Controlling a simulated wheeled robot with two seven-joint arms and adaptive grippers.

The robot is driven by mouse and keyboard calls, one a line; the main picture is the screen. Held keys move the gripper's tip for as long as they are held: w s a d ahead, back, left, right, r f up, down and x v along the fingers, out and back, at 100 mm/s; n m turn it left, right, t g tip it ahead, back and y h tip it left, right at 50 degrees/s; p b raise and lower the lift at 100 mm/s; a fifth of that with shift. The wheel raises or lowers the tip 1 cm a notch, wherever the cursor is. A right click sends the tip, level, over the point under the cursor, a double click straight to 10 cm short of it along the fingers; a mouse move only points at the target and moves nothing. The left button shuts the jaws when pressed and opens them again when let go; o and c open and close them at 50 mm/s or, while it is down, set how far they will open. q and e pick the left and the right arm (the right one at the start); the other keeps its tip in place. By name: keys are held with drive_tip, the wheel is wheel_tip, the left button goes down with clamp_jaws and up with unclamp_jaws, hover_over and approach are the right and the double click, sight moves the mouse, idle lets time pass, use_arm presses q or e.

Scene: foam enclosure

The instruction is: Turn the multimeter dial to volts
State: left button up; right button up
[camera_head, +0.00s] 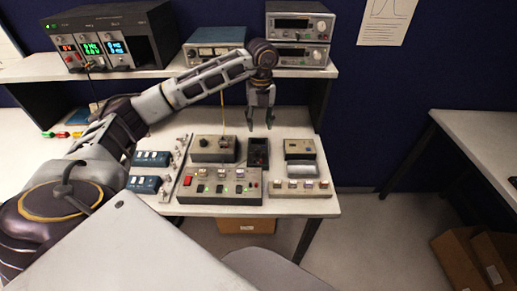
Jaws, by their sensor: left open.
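A small dark handheld unit (258,153), which looks like the multimeter, lies on the bench among several beige control boxes. Its dial and setting are too small to read. My left gripper (260,122) points straight down above the far end of this dark unit. Its two fingers are apart with nothing between them. A gap seems to remain between fingertips and unit, but the exact height is hard to tell. My right gripper is not in view.
A beige box with a black knob (214,148) stands left of the dark unit, and another beige box (300,150) stands right. A wide panel with buttons (220,186) lies in front. A shelf (55,68) with instruments runs behind.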

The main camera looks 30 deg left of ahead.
sight(258, 151)
use_arm(q)
drive_tip(key=f+p, duration=0.1)
drive_tip(key=f, duration=1.2)
drive_tip(key=shift+s+a+f+p, duration=0.15)
drive_tip(key=shift+s+f+p, duration=0.05)
drive_tip(key=shift+p, duration=0.15)
clamp_jaws()
